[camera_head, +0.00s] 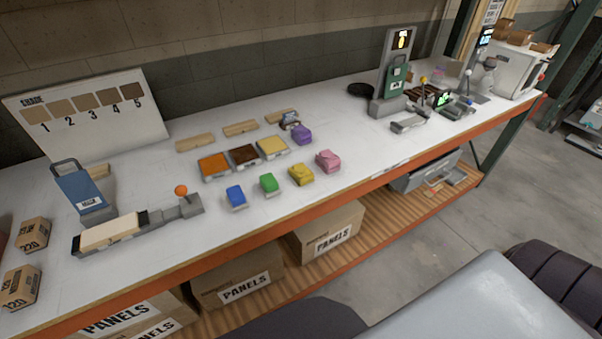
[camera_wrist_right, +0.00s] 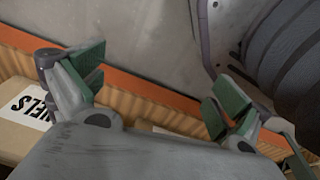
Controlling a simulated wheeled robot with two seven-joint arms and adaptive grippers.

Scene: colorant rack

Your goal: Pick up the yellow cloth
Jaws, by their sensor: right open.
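The yellow cloth (camera_head: 301,174) is a small folded bundle on the white workbench (camera_head: 345,125), near its front edge. It sits in a row between a green cloth (camera_head: 269,183) and a pink cloth (camera_head: 328,161); a blue cloth (camera_head: 236,196) is at the row's left end. My right gripper (camera_wrist_right: 155,85) shows in the right wrist view, with its green-padded fingers spread wide and nothing between them. The yellow cloth is not in that view. Neither gripper shows in the head view.
Behind the cloths are orange, brown and yellow square pads (camera_head: 243,156) and a purple cloth (camera_head: 302,134). A sanding block tool (camera_head: 110,233) lies at left, and a green-fronted device (camera_head: 396,78) stands at right.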

